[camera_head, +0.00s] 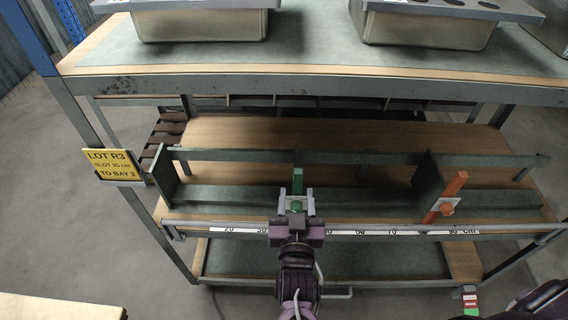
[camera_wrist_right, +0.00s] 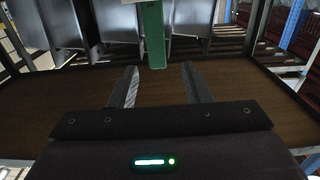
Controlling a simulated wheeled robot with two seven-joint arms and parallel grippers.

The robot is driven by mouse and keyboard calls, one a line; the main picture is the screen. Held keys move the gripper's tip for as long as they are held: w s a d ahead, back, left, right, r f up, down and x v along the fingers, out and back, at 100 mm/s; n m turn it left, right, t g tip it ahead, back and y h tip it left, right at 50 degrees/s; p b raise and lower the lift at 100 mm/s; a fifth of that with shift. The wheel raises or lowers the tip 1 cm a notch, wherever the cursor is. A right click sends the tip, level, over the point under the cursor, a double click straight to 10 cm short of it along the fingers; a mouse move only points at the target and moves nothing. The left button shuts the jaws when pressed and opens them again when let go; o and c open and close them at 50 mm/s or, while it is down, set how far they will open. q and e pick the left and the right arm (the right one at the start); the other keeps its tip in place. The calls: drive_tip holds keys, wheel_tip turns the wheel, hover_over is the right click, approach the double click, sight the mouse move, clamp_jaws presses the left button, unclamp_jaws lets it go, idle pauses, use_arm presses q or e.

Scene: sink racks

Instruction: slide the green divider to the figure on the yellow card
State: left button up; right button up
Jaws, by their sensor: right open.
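The green divider (camera_head: 298,181) stands upright at the front of the middle shelf, just beyond my right gripper (camera_head: 297,196). In the right wrist view its green post (camera_wrist_right: 153,36) comes down between and just past the fingertips of the open right gripper (camera_wrist_right: 160,70); I see no contact. The yellow card (camera_head: 109,165) at the left post reads "LOT R3, SLOT 35 cm, TO BAY 2". The white scale strip (camera_head: 395,232) on the front rail shows 20, 30, 60, 70 and 90 cm. My right gripper and arm hide the marks between about 30 and 60. My left gripper is not in view.
An orange divider (camera_head: 451,193) stands near the 90 end, beside a dark upright plate (camera_head: 427,184). A long dark rail (camera_head: 235,155) runs behind. Metal bins (camera_head: 200,24) stand on the top shelf. The shelf front left of my right gripper looks clear.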

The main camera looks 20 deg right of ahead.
sight(298, 178)
drive_tip(key=x, duration=0.2)
drive_tip(key=p+x, duration=0.1)
drive_tip(key=shift+w+d+r, duration=0.15)
drive_tip(key=shift+d+r, duration=0.15)
drive_tip(key=shift+d, duration=0.1)
drive_tip(key=x, duration=0.3)
drive_tip(key=shift+w+a+f, duration=0.15)
drive_tip(key=shift+f, duration=0.15)
drive_tip(key=shift+w, duration=0.1)
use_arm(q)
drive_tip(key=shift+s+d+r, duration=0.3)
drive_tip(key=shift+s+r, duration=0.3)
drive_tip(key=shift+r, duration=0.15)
use_arm(e)
clamp_jaws()
